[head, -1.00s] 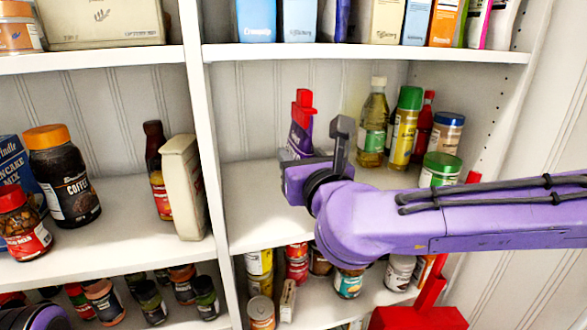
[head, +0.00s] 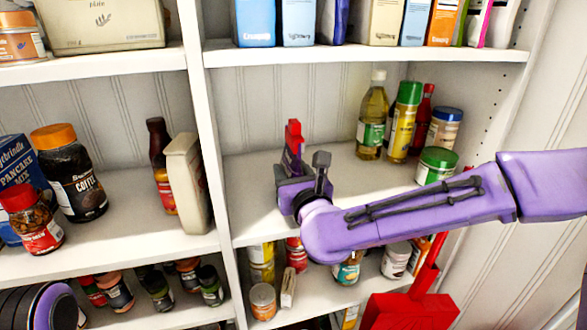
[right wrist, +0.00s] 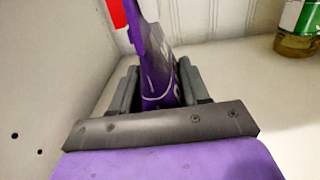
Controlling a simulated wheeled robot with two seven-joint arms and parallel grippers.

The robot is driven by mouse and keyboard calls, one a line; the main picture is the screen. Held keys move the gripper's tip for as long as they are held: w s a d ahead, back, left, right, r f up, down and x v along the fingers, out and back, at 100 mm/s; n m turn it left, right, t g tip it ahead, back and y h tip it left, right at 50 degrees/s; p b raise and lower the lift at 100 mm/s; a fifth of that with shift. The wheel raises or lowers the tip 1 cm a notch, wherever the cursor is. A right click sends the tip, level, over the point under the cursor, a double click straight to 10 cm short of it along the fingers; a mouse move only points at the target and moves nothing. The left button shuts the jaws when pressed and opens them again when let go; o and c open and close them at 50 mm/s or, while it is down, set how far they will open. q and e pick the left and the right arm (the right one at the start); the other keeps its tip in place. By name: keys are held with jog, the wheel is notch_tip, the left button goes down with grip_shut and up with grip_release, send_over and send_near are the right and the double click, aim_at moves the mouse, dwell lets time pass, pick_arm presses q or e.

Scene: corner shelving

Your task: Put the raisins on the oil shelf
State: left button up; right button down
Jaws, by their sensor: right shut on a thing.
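The raisins (head: 289,160), a purple pack with a red top, are upright over the left part of the oil shelf (head: 345,185). In the right wrist view the raisins (right wrist: 156,62) stand between the two dark fingers of my right gripper (right wrist: 155,85), which is shut on them. In the head view my right gripper (head: 298,182) hides the pack's lower part, so I cannot tell whether it touches the shelf. The oil bottle (head: 371,120) stands at the back right of this shelf. My left gripper is not in view.
A yellow bottle (head: 405,120), a red bottle (head: 423,115) and jars stand right of the oil. A white upright (head: 212,150) bounds the shelf on the left. Jars crowd the shelf below. The oil shelf's middle is clear of goods.

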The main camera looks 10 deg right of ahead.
jog(key=shift+w, duration=0.2)
jog(key=shift+s+f+b, duration=0.1)
jog(key=shift+f+b, duration=0.15)
jog(key=shift+b, duration=0.05)
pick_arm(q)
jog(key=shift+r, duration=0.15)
pick_arm(e)
jog(key=c, duration=0.5)
grip_release()
jog(key=shift+c, duration=0.2)
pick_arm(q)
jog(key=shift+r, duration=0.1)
pick_arm(e)
jog(key=shift+r, duration=0.15)
pick_arm(q)
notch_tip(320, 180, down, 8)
jog(key=b, duration=0.7)
jog(key=shift+b, duration=0.4)
pick_arm(e)
jog(key=s, duration=1.2)
jog(key=shift+d, duration=0.25)
